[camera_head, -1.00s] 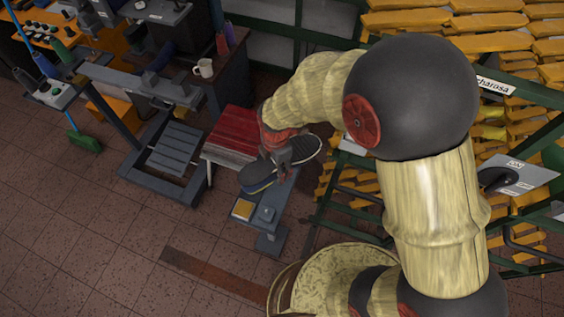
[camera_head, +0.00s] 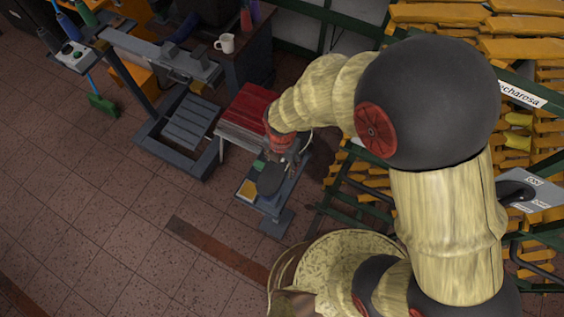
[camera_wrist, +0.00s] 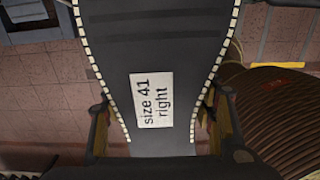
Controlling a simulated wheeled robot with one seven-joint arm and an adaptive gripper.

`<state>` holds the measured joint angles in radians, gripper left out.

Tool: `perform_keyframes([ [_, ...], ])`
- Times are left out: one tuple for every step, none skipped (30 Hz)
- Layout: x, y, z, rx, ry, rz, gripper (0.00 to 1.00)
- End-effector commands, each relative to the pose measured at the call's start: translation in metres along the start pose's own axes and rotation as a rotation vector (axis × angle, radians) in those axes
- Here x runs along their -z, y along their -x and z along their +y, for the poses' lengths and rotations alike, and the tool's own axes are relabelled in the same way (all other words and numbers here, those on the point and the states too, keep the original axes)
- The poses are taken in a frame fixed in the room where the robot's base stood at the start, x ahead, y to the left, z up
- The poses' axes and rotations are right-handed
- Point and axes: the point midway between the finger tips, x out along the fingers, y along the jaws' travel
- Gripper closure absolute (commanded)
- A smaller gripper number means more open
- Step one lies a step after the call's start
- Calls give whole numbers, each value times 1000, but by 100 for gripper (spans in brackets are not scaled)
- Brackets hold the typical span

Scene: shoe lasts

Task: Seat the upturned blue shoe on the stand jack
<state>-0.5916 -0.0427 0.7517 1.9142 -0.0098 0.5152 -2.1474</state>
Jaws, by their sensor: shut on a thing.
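The shoe (camera_head: 270,181) shows as a dark shape under my gripper (camera_head: 281,158) in the head view, over the low grey-blue bench (camera_head: 277,217). In the wrist view its dark sole (camera_wrist: 160,60) faces the camera, with pale stitching along both edges and a white label reading "size 41 right". My gripper (camera_wrist: 165,128) is shut on the shoe, one finger at each side of its narrow part. The shoe's blue upper is hidden beneath the sole. The stand jack cannot be made out clearly, and I cannot tell whether the shoe touches it.
A yellow pad (camera_head: 247,190) lies on the bench's left end. A red-topped table (camera_head: 248,110) stands just behind. A grey frame machine (camera_head: 183,125) is further left. A rack of yellow lasts (camera_head: 520,95) fills the right. Tiled floor is open at front left.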

Motion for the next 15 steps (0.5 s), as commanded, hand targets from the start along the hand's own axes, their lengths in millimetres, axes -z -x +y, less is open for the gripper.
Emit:
perform_keyframes([
  [-1,-1,1,-3,0,-2,100],
  [-1,-2,1,-3,-1,-2,100],
  [-1,-2,1,-3,-1,-2,100],
  [-1,-2,1,-3,-1,-2,100],
  [-1,-3,1,-3,-1,-2,100],
  [-1,-4,1,-3,-1,-2,100],
  [-1,-5,1,-3,-1,-2,100],
  [-1,-6,1,-3,-1,-2,100],
  [-1,-8,1,-3,-2,-2,100],
  [-1,-9,1,-3,-2,-2,100],
  [-1,-10,1,-3,-2,-2,100],
  [-1,-12,1,-3,-2,-2,100],
  [-1,-14,1,-3,-3,-2,100],
  [-1,-16,2,-3,-3,-3,100],
  [-1,-18,2,-3,-3,-3,100],
])
